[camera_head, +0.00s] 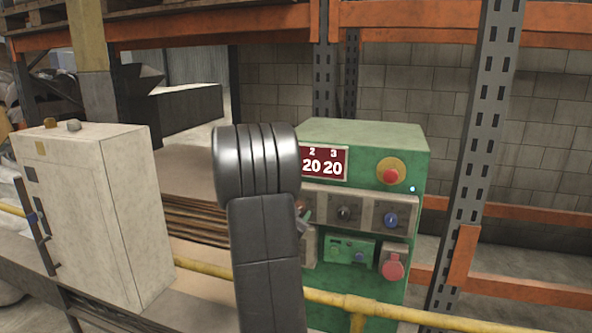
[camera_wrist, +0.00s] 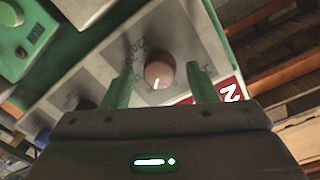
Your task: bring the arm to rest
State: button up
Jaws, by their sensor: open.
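My gripper (camera_wrist: 160,84) is open in the wrist view, with its two green fingers pointing at a grey panel. A round brown knob (camera_wrist: 158,73) with a white pointer mark shows between the fingertips, with a visible gap on each side. I cannot tell how far the tips are from the panel. The knob belongs to a green control box (camera_head: 365,137), seen in the head view. There my dark arm covers the box's left side, and only a small part of my gripper shows at the arm's right edge.
The box carries a red display (camera_head: 324,163), a red emergency button (camera_head: 391,175), a black knob (camera_head: 344,213) and a blue knob (camera_head: 390,219). A yellow rail (camera_head: 385,312) runs in front. A pale cabinet (camera_head: 92,215) stands left; a grey rack post (camera_head: 484,130) stands right.

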jog(key=s+a+n+p, duration=0.3)
jog(key=s+n+p, duration=0.5)
jog(key=s+p, duration=0.1)
jog(key=shift+s+a, duration=0.2)
jog(key=shift+a, duration=0.2)
dwell(0.9)
